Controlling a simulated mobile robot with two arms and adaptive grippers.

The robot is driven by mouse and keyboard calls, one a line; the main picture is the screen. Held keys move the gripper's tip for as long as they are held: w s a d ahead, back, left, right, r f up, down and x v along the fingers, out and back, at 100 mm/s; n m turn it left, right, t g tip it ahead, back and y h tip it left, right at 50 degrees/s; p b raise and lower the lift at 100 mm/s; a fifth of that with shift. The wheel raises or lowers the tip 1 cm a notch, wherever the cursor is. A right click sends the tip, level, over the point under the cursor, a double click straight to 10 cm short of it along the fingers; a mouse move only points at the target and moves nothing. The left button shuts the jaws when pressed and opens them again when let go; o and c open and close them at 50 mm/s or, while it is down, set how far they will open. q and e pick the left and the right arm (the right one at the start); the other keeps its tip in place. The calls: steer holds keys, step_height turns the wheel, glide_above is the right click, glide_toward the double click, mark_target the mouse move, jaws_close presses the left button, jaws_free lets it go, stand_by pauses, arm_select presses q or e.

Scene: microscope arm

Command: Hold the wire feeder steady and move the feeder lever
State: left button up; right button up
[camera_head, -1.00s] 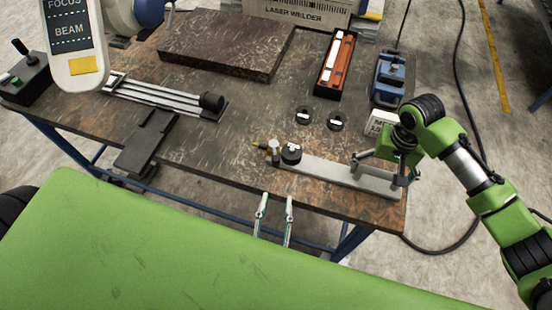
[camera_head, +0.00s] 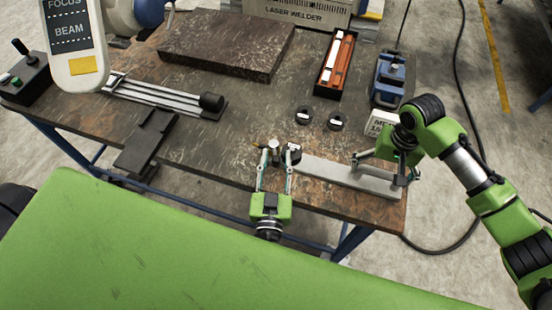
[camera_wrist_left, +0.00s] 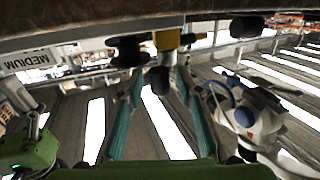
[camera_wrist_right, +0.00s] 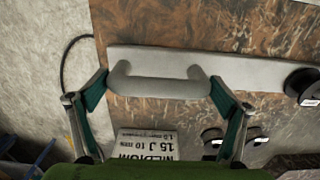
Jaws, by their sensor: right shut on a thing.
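The wire feeder (camera_head: 325,172) is a long pale grey bar at the table's front right. Its near-left end carries a black spool (camera_head: 295,152), a brass tip and a short grey lever with a rounded knob (camera_head: 274,144). My right gripper (camera_head: 381,170) is shut on the handle (camera_wrist_right: 160,82) at the feeder's right end, a finger at each end of it. My left gripper (camera_head: 278,158) is open, with its fingers spread near the lever and spool. In the left wrist view the dark lever knob (camera_wrist_left: 160,80) shows between the fingertips; contact is unclear.
Two small black spools (camera_head: 303,115) lie behind the feeder. A white label box (camera_head: 380,124), a blue device (camera_head: 388,78) and an orange-lined tray (camera_head: 335,62) stand farther back. A rail fixture (camera_head: 160,98) and dark plate (camera_head: 225,45) lie to the left.

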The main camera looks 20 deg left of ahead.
steer(key=shift+r, duration=0.1)
arm_select(q)
jaws_close()
steer(key=shift+a+h, duration=0.15)
steer(key=shift+h, duration=0.15)
steer(key=m+h, duration=0.1)
steer(key=h, duration=0.1)
steer(key=a+m+h, duration=0.1)
steer(key=m+h, duration=0.1)
steer(key=a+m+h, duration=0.1)
steer(key=m+h, duration=0.1)
steer(key=h, duration=0.1)
steer(key=shift+s+a, duration=0.15)
steer(key=shift+w+a+m+g+h, duration=0.1)
steer(key=shift+a+m+g+h, duration=0.35)
steer(key=shift+m+h, duration=0.6)
steer(key=shift+w+a+m+g+h, duration=0.1)
steer(key=shift+a+m+g+h, duration=0.4)
steer(key=shift+h, duration=0.9)
steer(key=shift+w+a+m+g+h, duration=0.1)
steer(key=shift+a+m+g+h, duration=0.3)
steer(key=shift+m+h, duration=0.7)
arm_select(e)
steer(key=shift+a, duration=0.1)
arm_select(q)
steer(key=shift+d+h, duration=0.1)
steer(key=shift+h, duration=0.15)
